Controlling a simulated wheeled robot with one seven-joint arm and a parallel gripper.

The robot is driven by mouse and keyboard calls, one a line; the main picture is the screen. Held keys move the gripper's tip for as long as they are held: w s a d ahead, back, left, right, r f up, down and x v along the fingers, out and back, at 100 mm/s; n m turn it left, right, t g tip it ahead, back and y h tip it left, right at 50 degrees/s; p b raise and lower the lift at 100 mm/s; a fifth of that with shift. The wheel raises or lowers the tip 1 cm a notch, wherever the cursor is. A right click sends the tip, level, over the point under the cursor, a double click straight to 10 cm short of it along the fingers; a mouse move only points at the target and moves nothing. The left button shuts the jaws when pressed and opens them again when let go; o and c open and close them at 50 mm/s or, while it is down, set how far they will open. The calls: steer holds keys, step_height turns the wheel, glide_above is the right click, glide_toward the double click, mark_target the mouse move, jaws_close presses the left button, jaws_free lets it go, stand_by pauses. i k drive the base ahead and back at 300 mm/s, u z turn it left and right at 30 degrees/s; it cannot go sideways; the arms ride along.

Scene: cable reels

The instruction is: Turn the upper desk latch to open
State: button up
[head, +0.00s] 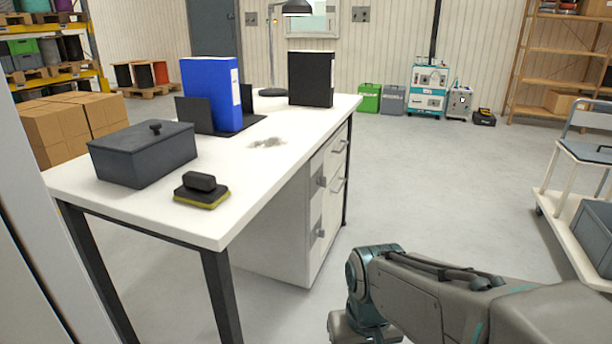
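The white desk (130,200) stands left of centre, with a cabinet (277,222) under its far right part. The upper desk latch (322,182) is a small grey piece on the cabinet's front face, seen at a steep angle. A similar lower latch (320,232) sits below it. I cannot tell which way either latch is turned. My arm comes in from the lower right and bends down at the bottom edge, to the right of the cabinet and apart from it. My gripper is not in view.
Drawer handles (339,147) stick out on the cabinet's farther part. A dark lidded box (143,155), a brush (202,190), a blue binder (212,92) and a black binder (311,79) stand on the desk. A cart (562,232) stands at the right. The floor between is clear.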

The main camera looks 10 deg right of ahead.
mark_target(323, 181)
steer(key=k, duration=0.65)
steer(key=z, duration=0.7)
steer(key=i, duration=1.45)
steer(key=u, duration=0.45)
steer(key=i, duration=0.4)
steer(key=u, duration=0.45)
